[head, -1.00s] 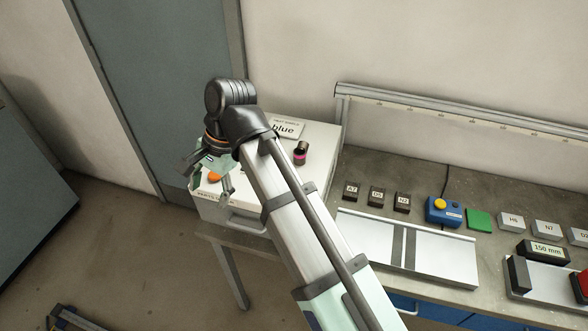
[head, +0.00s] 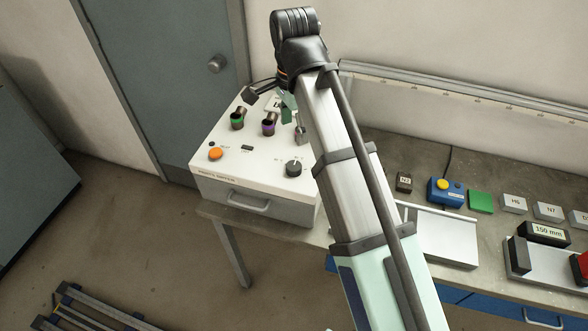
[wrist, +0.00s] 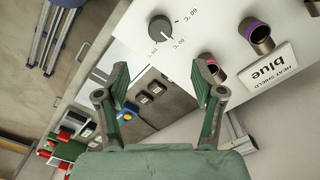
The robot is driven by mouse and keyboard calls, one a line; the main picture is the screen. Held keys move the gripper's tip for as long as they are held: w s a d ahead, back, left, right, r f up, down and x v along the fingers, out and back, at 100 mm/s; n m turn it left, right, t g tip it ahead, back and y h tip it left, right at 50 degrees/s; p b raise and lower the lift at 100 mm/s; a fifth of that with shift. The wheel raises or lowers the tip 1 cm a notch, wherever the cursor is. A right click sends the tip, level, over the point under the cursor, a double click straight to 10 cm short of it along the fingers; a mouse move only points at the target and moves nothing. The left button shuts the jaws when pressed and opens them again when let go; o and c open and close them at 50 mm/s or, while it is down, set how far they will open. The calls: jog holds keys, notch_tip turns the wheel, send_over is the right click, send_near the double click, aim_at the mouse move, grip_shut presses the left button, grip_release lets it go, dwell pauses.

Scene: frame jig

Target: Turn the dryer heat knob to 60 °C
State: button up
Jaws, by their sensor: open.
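The dryer heat knob (head: 294,168) is a dark round dial on the right front of the white dryer box (head: 195,165). In the wrist view the knob (wrist: 160,28) sits at the top centre, with small °C labels beside it, one appearing to read 60 °C. A light pointer mark on the knob is too small to read surely. My gripper (head: 268,98) is over the back of the box, apart from the knob. In the wrist view my gripper (wrist: 160,80) has its green fingers spread with nothing between them.
Short tubes with a green band (head: 237,120) and a purple band (head: 268,125) stand behind the knob; a pink-banded one (wrist: 210,62) shows in the wrist view. A "blue" heat shield sign (wrist: 268,68) is near them. An orange button (head: 215,154) is at front left. My arm crosses the workbench.

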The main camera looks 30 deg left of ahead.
aim_at(294, 165)
notch_tip(294, 165, down, 13)
jog(key=p, duration=0.3)
jog(key=shift+r, duration=0.2)
jog(key=shift+c, duration=0.4)
jog(key=c, duration=1.1)
